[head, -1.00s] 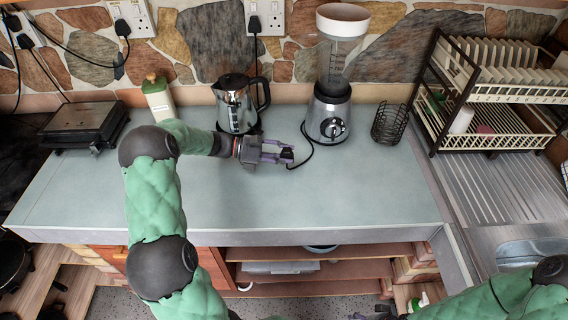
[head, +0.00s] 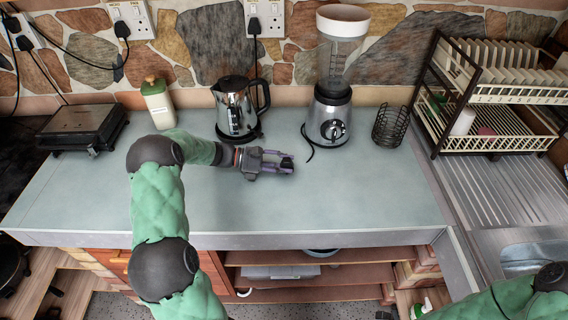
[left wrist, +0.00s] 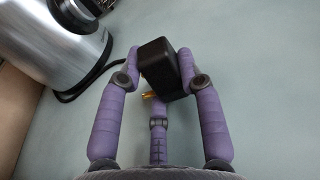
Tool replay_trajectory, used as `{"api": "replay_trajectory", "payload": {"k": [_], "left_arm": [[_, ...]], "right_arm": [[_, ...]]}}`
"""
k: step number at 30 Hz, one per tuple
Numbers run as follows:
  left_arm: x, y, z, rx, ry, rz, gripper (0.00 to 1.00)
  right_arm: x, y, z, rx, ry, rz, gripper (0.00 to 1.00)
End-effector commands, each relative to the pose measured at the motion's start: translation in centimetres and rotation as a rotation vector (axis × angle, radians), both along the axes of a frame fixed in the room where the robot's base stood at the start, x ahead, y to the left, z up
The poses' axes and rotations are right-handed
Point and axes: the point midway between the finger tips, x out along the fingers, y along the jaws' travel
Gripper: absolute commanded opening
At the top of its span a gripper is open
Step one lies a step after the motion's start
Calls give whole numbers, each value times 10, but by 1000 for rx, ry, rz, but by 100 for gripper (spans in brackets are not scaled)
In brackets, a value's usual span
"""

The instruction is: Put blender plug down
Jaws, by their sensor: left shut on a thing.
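The blender (head: 331,110) stands on the grey counter against the stone wall, with its black cord (head: 308,146) trailing from its base to the left. My left gripper (head: 284,162) is over the counter in front of the blender. In the left wrist view, its purple fingers (left wrist: 166,75) are shut on the black blender plug (left wrist: 160,66), whose brass pins point back toward the palm. The blender's silver base (left wrist: 50,45) and the cord (left wrist: 85,88) show beside it. I cannot tell whether the plug touches the counter. My right gripper (head: 388,314) is barely visible at the bottom edge.
A kettle (head: 236,106) stands behind my left wrist, with a green-lidded bottle (head: 158,103) and a grill (head: 84,129) farther left. A wire holder (head: 389,125) and a dish rack (head: 490,95) are at the right. The counter's front middle is clear.

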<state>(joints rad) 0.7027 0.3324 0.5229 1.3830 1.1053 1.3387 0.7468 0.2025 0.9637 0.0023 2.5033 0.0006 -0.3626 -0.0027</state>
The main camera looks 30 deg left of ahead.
Motion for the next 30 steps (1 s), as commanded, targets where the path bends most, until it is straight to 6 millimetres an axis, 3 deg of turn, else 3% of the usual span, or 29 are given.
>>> {"api": "replay_trajectory", "payload": {"k": [7, 8, 10, 19, 24, 30], "left_arm": [[-1, -1, -9, -2, 9, 0, 0], [-2, -1, -10, -2, 9, 0, 42], [-2, -2, -11, -2, 11, -1, 60], [-3, -3, -14, -3, 18, -3, 60], [-3, -3, -3, -2, 17, -3, 60], [-20, 29, 10, -3, 14, 3, 60]], "right_arm": [[0, 0, -1, 0, 0, 0, 70], [0, 0, -1, 0, 0, 0, 70], [0, 0, -1, 0, 0, 0, 70], [0, 0, -1, 0, 0, 0, 70], [0, 0, 0, 0, 0, 0, 70], [0, 0, 13, 0, 0, 0, 70]]}}
